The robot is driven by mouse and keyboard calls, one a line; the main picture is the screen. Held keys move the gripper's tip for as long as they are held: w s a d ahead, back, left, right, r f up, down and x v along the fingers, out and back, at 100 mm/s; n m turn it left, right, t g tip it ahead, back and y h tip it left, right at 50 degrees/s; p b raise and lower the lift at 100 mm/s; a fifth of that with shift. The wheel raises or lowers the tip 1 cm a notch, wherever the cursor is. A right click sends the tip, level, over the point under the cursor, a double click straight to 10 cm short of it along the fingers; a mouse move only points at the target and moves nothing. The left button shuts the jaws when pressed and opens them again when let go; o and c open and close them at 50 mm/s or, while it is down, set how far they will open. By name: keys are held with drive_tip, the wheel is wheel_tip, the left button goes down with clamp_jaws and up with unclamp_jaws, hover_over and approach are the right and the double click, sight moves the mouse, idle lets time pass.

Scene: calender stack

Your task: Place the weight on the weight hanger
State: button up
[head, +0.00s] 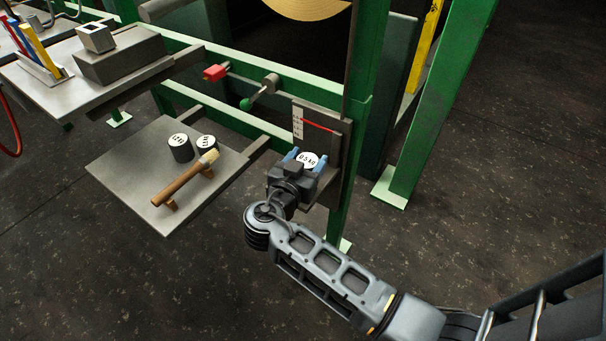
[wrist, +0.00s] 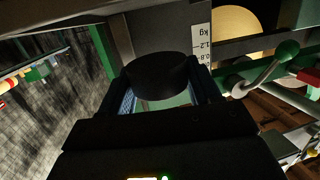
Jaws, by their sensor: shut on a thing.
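My gripper (head: 306,161) is in front of the grey scale panel (head: 338,148) on the green frame. Its blue-padded fingers are shut on a dark cylindrical weight (head: 309,159) with a white top label that reads about 0.5 kg. In the wrist view the weight (wrist: 158,76) sits between the two fingers, against the grey panel. The white scale strip (wrist: 201,45) with kg marks is just right of it. The weight hanger cannot be made out; the gripper and weight cover the area low on the panel. I cannot tell whether the weight touches anything below.
Two dark weights (head: 180,149) with white labels and a wooden-handled brush (head: 184,178) are on the metal shelf (head: 126,172) at left. A green post (head: 359,85) rises beside the panel.

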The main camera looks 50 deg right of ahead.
drive_tip(key=shift+w+a+f, duration=0.1)
drive_tip(key=shift+w+f, duration=0.2)
drive_tip(key=shift+w, duration=0.2)
drive_tip(key=shift+f+b, duration=0.35)
drive_tip(key=shift+f, duration=1.6)
drive_tip(key=shift+f, duration=0.15)
drive_tip(key=o, duration=1.5)
